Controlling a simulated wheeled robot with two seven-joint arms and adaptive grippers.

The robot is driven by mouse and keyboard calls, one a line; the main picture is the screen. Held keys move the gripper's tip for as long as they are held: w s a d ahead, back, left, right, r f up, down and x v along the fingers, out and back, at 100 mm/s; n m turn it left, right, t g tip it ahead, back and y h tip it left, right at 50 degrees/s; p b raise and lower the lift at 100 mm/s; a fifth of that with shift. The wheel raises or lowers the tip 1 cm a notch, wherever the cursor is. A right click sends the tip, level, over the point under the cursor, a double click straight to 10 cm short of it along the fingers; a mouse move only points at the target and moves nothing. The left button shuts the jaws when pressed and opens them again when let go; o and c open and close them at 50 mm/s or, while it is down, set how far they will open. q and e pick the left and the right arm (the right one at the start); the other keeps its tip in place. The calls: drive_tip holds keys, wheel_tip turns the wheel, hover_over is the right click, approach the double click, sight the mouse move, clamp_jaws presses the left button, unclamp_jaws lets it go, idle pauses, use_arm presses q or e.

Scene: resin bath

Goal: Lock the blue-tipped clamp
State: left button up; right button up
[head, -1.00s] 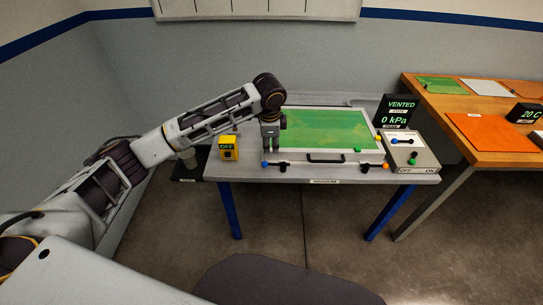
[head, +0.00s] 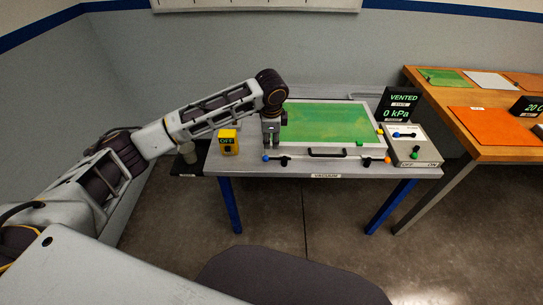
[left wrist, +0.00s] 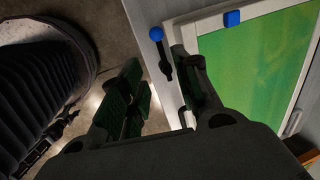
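The blue-tipped clamp (head: 266,158) is at the front left corner of the chamber with the green window (head: 325,125). In the left wrist view its blue tip (left wrist: 156,34) and dark lever (left wrist: 166,66) lie on the grey table, beyond my fingertips. My left gripper (head: 271,143) points down just above and behind the clamp, apart from it as far as I can tell. In the left wrist view the left gripper (left wrist: 160,95) is open, its two fingers spread with nothing between them. My right gripper is not in view.
An orange-tipped clamp (head: 387,160) is at the front right corner, with a dark handle (head: 328,152) between. A yellow OFF box (head: 228,142) stands left of my gripper. A display (head: 399,104) reads VENTED, 0 kPa. A valve box (head: 414,145) stands at the right.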

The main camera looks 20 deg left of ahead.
use_arm(q)
wheel_tip(320, 180, down, 4)
hover_over(272, 159)
drive_tip(key=f, duration=0.3)
drive_tip(key=shift+s+f, duration=0.4)
drive_tip(key=shift+w+f+b, duration=0.2)
drive_tip(key=shift+f+b, duration=0.1)
drive_tip(key=shift+f, duration=0.7)
drive_tip(key=shift+w+a+f, duration=0.1)
drive_tip(key=shift+w+f, duration=0.05)
drive_tip(key=shift+f, duration=0.6)
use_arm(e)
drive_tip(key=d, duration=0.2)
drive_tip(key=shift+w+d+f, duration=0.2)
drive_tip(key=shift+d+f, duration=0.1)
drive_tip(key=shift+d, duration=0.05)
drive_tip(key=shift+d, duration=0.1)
use_arm(q)
clamp_jaws()
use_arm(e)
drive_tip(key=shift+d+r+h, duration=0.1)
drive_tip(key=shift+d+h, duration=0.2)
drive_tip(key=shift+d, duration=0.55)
